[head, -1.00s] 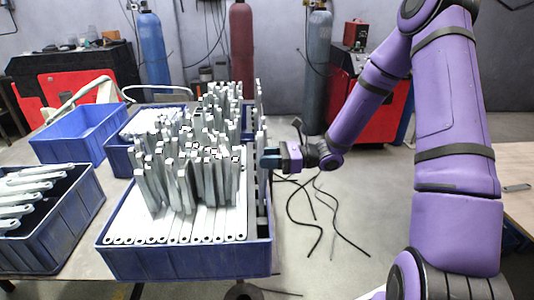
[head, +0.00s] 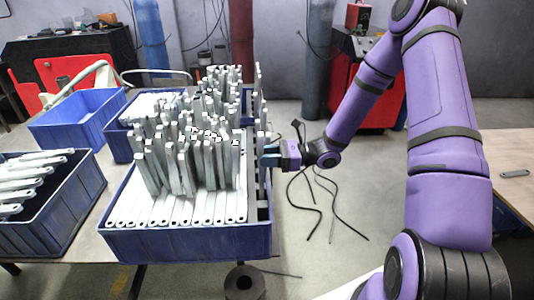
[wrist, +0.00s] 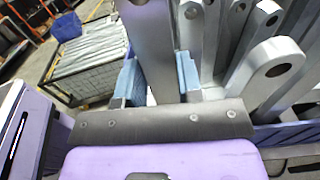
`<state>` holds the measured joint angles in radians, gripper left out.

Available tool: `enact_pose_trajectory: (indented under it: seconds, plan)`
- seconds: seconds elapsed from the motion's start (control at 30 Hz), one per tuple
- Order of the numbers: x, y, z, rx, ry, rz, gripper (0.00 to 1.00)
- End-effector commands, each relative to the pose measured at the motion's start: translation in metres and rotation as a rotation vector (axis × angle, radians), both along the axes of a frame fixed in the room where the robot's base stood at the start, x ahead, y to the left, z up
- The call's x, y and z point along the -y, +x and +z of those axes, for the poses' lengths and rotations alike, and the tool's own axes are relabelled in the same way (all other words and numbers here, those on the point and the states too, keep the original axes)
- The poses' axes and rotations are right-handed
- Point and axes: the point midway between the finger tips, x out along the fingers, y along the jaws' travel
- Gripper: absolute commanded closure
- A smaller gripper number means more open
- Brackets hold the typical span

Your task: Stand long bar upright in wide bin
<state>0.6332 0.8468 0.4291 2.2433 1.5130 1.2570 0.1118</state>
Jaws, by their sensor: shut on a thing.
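The wide bin (head: 190,244) is blue and stands at the front of the table in the head view. Grey bars lie flat across its floor, and a dense cluster of bars stands upright on them. My gripper (head: 268,158) is at the bin's right side, its fingers shut on a long bar (head: 261,142) that is upright. In the wrist view my gripper (wrist: 160,80) has its blue pads on both sides of this long bar (wrist: 153,40). The bar's lower end is hidden, so I cannot tell whether it touches the bin floor.
Upright bars crowd the bin left of the held bar. A blue bin (head: 50,225) of bars stands at left, an empty blue bin (head: 78,122) behind it. Another bin (head: 118,142) of parts is behind the wide bin.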

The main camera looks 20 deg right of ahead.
Motion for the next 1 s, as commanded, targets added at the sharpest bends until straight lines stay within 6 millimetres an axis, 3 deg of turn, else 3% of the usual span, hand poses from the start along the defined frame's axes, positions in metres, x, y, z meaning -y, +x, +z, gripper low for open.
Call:
enact_pose_trajectory:
  seconds: [0.37, 0.4, 0.5, 0.53, 0.83, 1.0]
  plan:
    - [0.000, 0.000, -0.002, 0.001, 0.001, 0.000, 1.00]
    - [0.000, 0.000, -0.001, 0.000, 0.001, 0.000, 0.62]
    - [0.000, 0.000, -0.001, 0.000, 0.001, 0.000, 0.39]
    - [0.000, 0.000, -0.002, 0.000, 0.001, 0.000, 0.37]
    - [0.002, -0.001, -0.002, 0.000, -0.001, -0.001, 0.37]
    - [0.019, -0.006, -0.002, 0.000, -0.001, -0.003, 0.37]
